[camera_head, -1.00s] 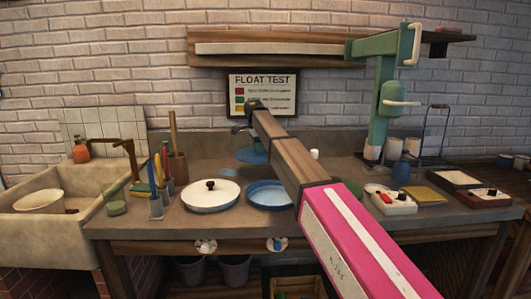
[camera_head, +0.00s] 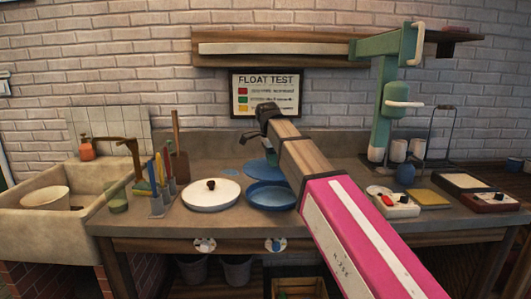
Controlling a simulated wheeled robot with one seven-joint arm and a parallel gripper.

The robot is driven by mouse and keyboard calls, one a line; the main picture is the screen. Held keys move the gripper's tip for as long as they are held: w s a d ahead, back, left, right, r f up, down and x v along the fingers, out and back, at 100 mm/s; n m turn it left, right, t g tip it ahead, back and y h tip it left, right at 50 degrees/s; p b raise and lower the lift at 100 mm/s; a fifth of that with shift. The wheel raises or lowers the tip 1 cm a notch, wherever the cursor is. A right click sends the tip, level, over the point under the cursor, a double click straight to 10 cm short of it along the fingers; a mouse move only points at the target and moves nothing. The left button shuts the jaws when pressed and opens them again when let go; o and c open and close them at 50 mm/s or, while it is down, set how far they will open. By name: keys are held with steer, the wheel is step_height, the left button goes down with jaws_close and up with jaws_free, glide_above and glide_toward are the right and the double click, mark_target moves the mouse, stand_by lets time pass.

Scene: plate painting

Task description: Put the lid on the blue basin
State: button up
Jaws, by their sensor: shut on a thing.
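The round blue basin (camera_head: 271,198) stands open on the counter, its right edge close to my arm. A flat blue disc (camera_head: 260,171), which looks like the lid, shows just behind the basin; my arm partly hides it. My dark gripper (camera_head: 248,137) is at the arm's far end, above and behind the basin. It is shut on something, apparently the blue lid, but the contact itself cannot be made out. A white round lid with a black knob (camera_head: 211,194) sits left of the blue basin.
Upright tools (camera_head: 157,190) stand left of the white lid, beside the sink (camera_head: 62,205). A green stand (camera_head: 384,110), a switch box (camera_head: 391,206) and a yellow pad (camera_head: 428,198) are at the right. The counter's front strip is clear.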

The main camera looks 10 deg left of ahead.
steer(key=shift+s+d+f, duration=0.15)
steer(key=shift+s+d, duration=0.25)
steer(key=shift+s, duration=0.15)
step_height(320, 180, down, 8)
stand_by(0.5)
steer(key=shift+f, duration=0.25)
stand_by(0.4)
steer(key=o, duration=1.7)
steer(key=shift+r, duration=0.1)
steer(key=shift+r, duration=3.4)
